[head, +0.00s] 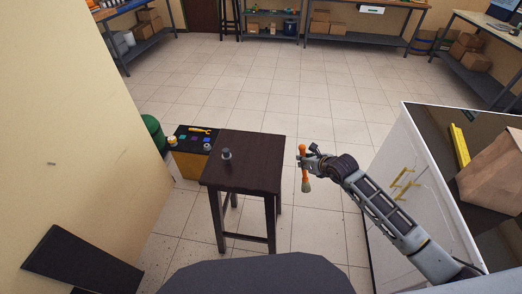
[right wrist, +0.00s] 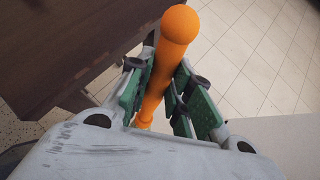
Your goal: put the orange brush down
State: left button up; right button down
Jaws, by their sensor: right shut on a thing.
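The orange brush (head: 304,165) is held by my right gripper (head: 306,163), handle up and bristles down. In the right wrist view the brush's orange handle (right wrist: 163,82) stands between the green finger pads of the right gripper (right wrist: 163,95), which are shut on it. In the head view, the gripper and brush are in the air to the right of a dark wooden stool-like table (head: 255,160), apart from it. The table's edge also shows in the right wrist view (right wrist: 60,45). My left gripper is not in view.
A small grey object (head: 227,155) stands on the left part of the tabletop; the rest is bare. A low unit (head: 190,165) with small items is left of it. A white cabinet (head: 400,190) carrying a paper bag (head: 495,170) stands at the right.

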jog(key=shift+d, duration=0.15)
jog(key=shift+w+a+r, duration=0.15)
jog(key=shift+a, duration=0.05)
jog(key=shift+d+m+g+h, duration=0.1)
jog(key=shift+m+g+h, duration=0.2)
jog(key=shift+d, duration=0.15)
jog(key=shift+g, duration=0.3)
jog(key=shift+m, duration=0.3)
jog(key=shift+h, duration=0.3)
jog(key=shift+d+m+g, duration=0.1)
jog(key=shift+m+g, duration=0.5)
jog(key=shift+g, duration=0.1)
